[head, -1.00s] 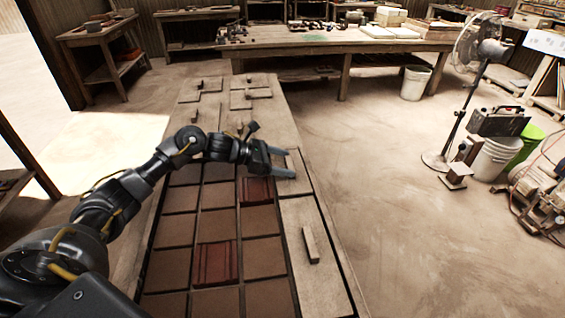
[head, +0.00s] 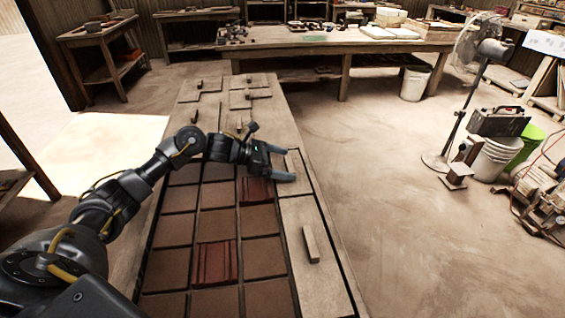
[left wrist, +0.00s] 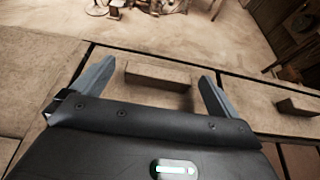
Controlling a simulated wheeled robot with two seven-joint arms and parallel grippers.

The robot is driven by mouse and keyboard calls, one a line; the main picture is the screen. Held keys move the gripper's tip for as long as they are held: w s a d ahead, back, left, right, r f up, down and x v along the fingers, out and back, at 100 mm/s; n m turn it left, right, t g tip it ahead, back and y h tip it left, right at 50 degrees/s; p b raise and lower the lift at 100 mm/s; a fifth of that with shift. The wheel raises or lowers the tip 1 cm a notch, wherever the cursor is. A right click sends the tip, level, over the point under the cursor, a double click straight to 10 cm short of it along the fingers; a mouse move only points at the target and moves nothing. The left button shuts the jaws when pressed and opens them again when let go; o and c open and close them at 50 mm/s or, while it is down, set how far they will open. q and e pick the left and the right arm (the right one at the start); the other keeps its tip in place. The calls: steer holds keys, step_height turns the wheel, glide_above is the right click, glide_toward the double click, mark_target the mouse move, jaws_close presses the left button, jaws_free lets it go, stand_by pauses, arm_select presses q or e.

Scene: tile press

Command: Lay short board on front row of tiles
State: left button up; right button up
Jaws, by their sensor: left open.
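My left gripper (head: 288,163) is open over a short pale board (head: 301,185) at the far end of the tiles' right-hand column. The board's raised block handle (head: 293,160) stands between the spread fingers. In the left wrist view the same handle (left wrist: 158,75) lies between my left gripper's fingers (left wrist: 152,88), with a gap on each side. The board appears to lie flat; what is under it is hidden. Brown and dark red tiles (head: 214,223) lie in rows on the table. My right gripper is not in view.
Another pale board with a block handle (head: 310,243) lies nearer in the same column. Several small boards with handles (head: 250,95) lie on the table's far end. A fan (head: 478,48) and buckets (head: 492,158) stand at right.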

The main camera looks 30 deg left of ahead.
arm_select(q)
steer(key=shift+r+p, duration=0.7)
steer(key=shift+p, duration=0.25)
steer(key=b+v, duration=0.1)
steer(key=v, duration=0.3)
steer(key=shift+s+a+f+b, duration=0.1)
steer(key=shift+a+f+b, duration=0.1)
steer(key=shift+f+b, duration=0.15)
steer(key=b+v, duration=0.1)
steer(key=v, duration=0.6)
steer(key=shift+s+a+r, duration=0.2)
steer(key=shift+s+r, duration=0.05)
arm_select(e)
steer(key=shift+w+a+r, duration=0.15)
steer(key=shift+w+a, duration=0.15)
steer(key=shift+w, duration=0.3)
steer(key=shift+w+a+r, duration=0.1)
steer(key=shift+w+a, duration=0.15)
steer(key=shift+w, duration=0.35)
